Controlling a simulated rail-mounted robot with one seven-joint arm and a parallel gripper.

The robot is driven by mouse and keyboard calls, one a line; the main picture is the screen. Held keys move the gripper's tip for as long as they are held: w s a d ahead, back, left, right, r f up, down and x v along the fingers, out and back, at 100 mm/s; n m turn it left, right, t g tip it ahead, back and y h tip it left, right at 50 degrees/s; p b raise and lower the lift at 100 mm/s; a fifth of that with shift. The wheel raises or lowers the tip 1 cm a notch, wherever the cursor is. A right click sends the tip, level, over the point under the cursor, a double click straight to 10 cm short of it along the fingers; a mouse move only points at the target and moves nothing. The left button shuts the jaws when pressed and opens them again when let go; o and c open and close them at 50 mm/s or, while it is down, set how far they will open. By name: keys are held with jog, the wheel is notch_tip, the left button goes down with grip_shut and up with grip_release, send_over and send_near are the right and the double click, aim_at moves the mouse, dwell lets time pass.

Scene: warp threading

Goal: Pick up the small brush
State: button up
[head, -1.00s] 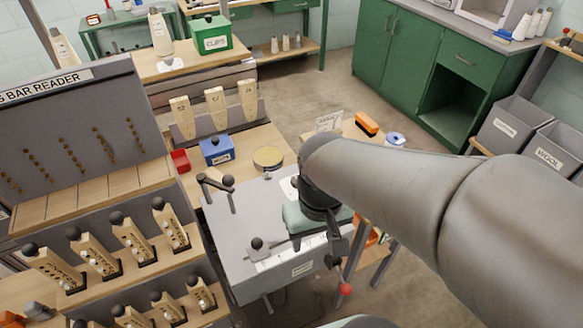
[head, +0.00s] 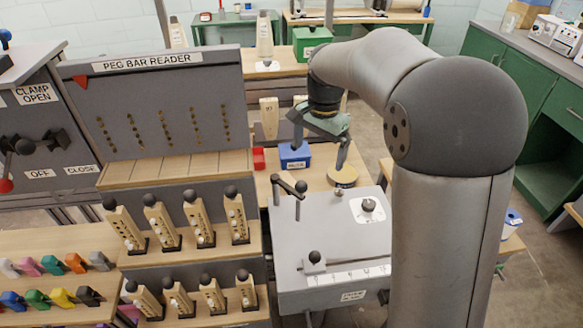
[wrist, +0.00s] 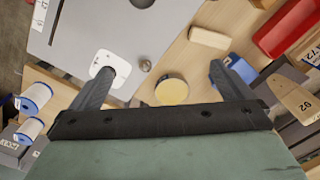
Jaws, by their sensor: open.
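I cannot surely pick out the small brush in either current view. A plain pale wooden block (wrist: 208,38) lies on the bench in the wrist view, but I cannot tell whether it is the brush. My gripper (head: 320,155) is open and empty, above the bench beside the blue box (head: 294,157) and the round tin (head: 343,175). In the wrist view my gripper (wrist: 161,70) has its fingers wide apart, with the tin (wrist: 172,92) in sight between them. My arm hides part of the bench to the right in the head view.
A grey machine (head: 320,228) with a black lever and knobs stands in front of the bench. A red bin (head: 258,158) sits left of the blue box. The peg bar reader (head: 165,105) and racks of pegs (head: 180,225) are at left. A green box (head: 311,42) stands behind.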

jog(key=w+a+f+m, duration=0.3)
jog(key=w+a+f, duration=0.1)
jog(key=w+a, duration=0.45)
send_over(289, 180)
jog(key=shift+m, duration=0.3)
jog(key=f, duration=1.1)
jog(key=shift+s+f+b, duration=0.3)
jog(key=shift+f, duration=0.05)
jog(key=shift+w+d+f+p, duration=0.1)
jog(key=shift+w+f+p, duration=0.1)
jog(key=shift+f, duration=1.3)
jog(key=shift+w+f+p, duration=0.1)
jog(key=shift+f+p, duration=0.05)
jog(key=shift+f, duration=1.35)
jog(key=c, duration=0.8)
jog(key=shift+r, duration=0.1)
